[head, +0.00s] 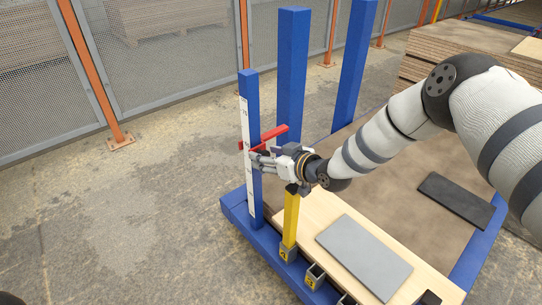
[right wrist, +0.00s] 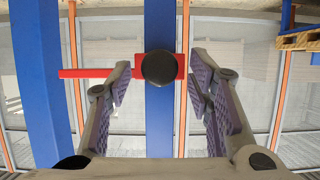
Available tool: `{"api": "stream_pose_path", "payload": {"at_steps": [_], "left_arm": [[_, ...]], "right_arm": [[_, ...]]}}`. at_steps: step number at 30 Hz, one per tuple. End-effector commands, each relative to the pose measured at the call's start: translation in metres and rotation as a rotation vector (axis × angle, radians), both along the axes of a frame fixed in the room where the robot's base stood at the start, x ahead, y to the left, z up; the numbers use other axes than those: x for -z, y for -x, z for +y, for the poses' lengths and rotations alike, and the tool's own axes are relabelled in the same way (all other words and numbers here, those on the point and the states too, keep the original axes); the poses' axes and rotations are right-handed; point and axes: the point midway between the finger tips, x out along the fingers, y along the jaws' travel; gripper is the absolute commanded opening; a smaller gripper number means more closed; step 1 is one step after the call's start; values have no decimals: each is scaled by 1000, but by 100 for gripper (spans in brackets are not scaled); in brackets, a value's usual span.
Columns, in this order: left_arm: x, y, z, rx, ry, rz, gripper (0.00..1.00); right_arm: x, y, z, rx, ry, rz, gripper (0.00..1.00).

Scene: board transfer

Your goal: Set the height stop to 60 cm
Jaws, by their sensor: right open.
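The height stop (head: 276,132) is a red slider with a red arm on a blue post (head: 250,90) that carries a white scale (head: 244,118). The exact height it marks is too small to read. In the right wrist view the red stop (right wrist: 95,72) has a round black knob (right wrist: 160,68) at its middle. My right gripper (head: 252,161) is at the stop; its fingers (right wrist: 160,75) are open, one on each side of the knob, with gaps visible. In the head view the gripper hides the knob. My left gripper is not in view.
A yellow post (head: 291,216) stands just below my right gripper. A grey plate (head: 365,257) lies on a pale board at the front; a dark board (head: 456,199) lies farther right. Two taller blue posts (head: 292,70) rise behind. The floor to the left is clear up to the mesh fence.

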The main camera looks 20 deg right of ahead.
Motion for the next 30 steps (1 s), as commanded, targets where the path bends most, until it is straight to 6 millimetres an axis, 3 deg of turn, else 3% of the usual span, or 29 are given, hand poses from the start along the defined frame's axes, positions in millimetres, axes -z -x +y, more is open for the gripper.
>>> {"api": "stream_pose_path", "payload": {"at_steps": [4,9,15,20,30], "left_arm": [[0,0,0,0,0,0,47],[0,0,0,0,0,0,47],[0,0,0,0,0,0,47],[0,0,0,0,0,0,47],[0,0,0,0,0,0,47]], "right_arm": [[-9,19,-8,2,-2,2,47],[-28,60,-23,3,-2,2,47],[-42,94,-35,2,-2,0,47],[-46,103,-38,1,-1,0,47],[-45,103,-38,0,0,0,47]]}}
